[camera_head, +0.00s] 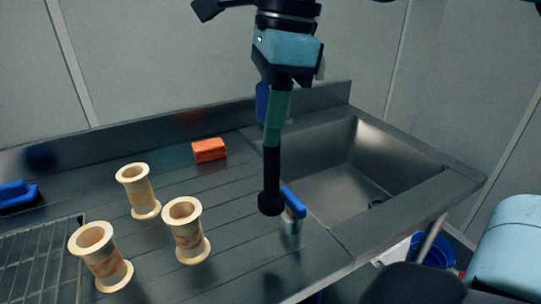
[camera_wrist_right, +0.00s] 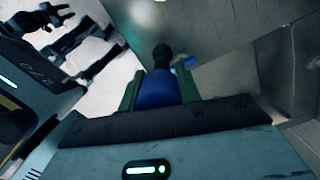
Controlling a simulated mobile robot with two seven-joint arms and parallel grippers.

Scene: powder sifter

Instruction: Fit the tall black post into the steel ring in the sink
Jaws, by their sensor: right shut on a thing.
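My right gripper (camera_head: 275,122) points down over the left edge of the sink, its green fingers shut on the tall black post (camera_head: 271,175). The post hangs nearly upright with its rounded black end lowest. A blue part shows between the fingers in the right wrist view (camera_wrist_right: 158,90), with the black knob (camera_wrist_right: 162,55) beyond it. The steel sink (camera_head: 350,165) lies to the right of the post. A small dark round fitting (camera_head: 377,203) shows on its floor; I cannot tell whether it is the steel ring. My left gripper is not clearly in view.
Three cream spools (camera_head: 187,232) stand on the ribbed drainboard. An orange sponge (camera_head: 209,150) lies behind them. A wire rack (camera_head: 40,262) and a blue brush (camera_head: 18,196) are at the left. The sink basin is mostly clear.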

